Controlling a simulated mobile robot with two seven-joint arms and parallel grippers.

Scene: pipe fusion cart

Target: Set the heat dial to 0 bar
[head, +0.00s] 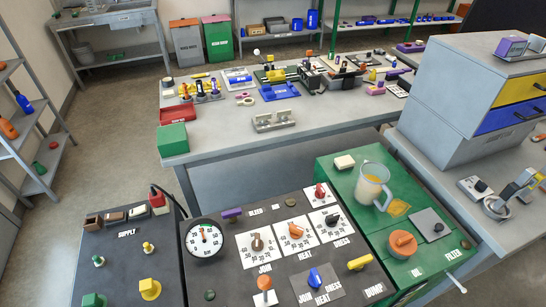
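The heat dial (295,231) is an orange knob on a white scale plate, the middle one of three on the dark cart panel, with the label HEAT below it. The scale numbers are too small to read surely, and I cannot tell which value the knob points to. The dial with a brown knob (257,243) labelled JOIN is to its left. A dial with a black knob (332,219) is to its right. Neither of my grippers is in view.
Near the dials are a purple handle (231,213), a red knob (320,191), a blue selector (315,277), an orange-topped lever (264,284) and a yellow handle (360,262). A green unit (337,182) with a jug (373,184) adjoins on the right. The space above the dials looks clear.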

